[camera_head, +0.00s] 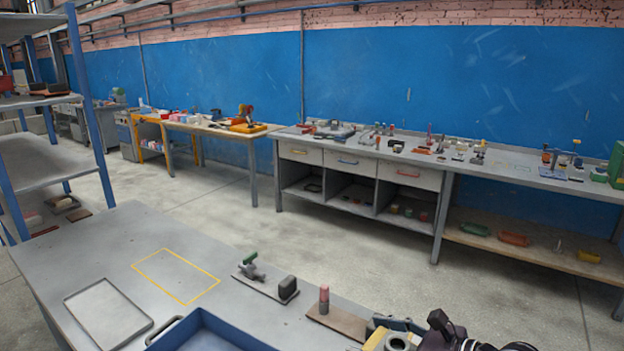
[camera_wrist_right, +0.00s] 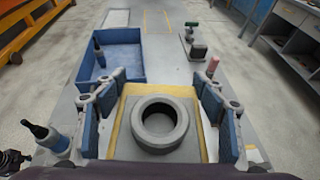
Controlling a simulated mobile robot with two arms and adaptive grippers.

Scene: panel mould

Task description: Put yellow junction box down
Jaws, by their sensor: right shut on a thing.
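The yellow junction box (camera_wrist_right: 125,122) sits between the two fingers of my right gripper (camera_wrist_right: 163,108) in the right wrist view. It has yellow edges and a thick grey ring (camera_wrist_right: 160,123) on its face. My right gripper is shut on it, with one finger along each side. In the head view the box (camera_head: 376,341) is at the bottom edge, partly cut off, beside my right gripper (camera_head: 398,328). Whether it touches the tabletop cannot be told. My left gripper is in neither view.
A yellow outlined rectangle (camera_head: 176,276) on the grey table (camera_head: 120,245) is empty. A flat grey tray (camera_head: 107,313) and a blue tray (camera_head: 183,327) lie nearby. A green-topped fitting (camera_head: 250,266), black block (camera_head: 288,287) and red-topped cylinder (camera_head: 324,299) stand along the right edge.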

